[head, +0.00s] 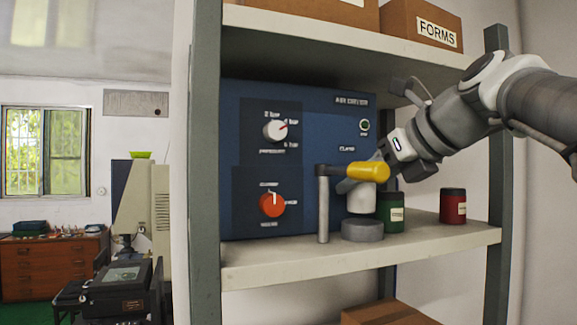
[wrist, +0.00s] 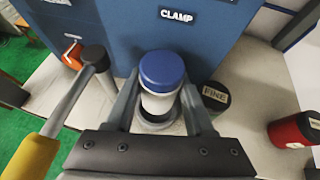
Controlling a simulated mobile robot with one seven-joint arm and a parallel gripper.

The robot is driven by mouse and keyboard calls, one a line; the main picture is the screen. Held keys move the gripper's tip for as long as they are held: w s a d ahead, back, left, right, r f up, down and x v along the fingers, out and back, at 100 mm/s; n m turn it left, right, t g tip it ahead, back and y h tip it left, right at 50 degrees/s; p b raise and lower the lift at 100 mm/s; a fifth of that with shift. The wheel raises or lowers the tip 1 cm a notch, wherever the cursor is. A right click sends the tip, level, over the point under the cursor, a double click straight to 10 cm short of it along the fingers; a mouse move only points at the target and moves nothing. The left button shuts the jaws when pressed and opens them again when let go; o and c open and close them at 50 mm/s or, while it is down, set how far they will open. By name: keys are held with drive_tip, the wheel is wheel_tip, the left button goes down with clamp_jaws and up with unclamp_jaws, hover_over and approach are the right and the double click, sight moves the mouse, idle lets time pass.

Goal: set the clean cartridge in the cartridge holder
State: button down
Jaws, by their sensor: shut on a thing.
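The cartridge, a white cylinder (head: 361,202) with a blue cap (wrist: 162,70), is upright between the fingers of my gripper (wrist: 160,104). My gripper is shut on it. The cartridge holder is a low grey round cup (head: 362,231) on the shelf in front of the blue machine. In the head view the cartridge's lower end is just above the holder, with a small gap. In the wrist view the holder's ring (wrist: 152,126) shows below the cartridge. The yellow lever handle (head: 368,171) hides the cartridge's cap and part of my gripper in the head view.
The lever's grey post (head: 323,208) stands left of the holder. A green jar (head: 391,215) stands close at right, and a red jar (head: 453,206) is farther right. The blue machine (head: 315,155) with knobs is behind. An upper shelf (head: 300,33) is overhead.

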drive_tip(key=shift+f, duration=0.7)
drive_tip(key=shift+s, duration=0.15)
idle(0.3)
drive_tip(key=shift+f+b, duration=0.45)
drive_tip(key=shift+f, duration=0.2)
idle(0.6)
drive_tip(key=c, duration=0.5)
unclamp_jaws()
drive_tip(key=shift+c, duration=0.2)
drive_tip(key=shift+d, duration=0.1)
drive_tip(key=shift+p+v, duration=0.5)
drive_tip(key=shift+v, duration=0.8)
drive_tip(key=v, duration=0.8)
drive_tip(key=shift+s, duration=0.15)
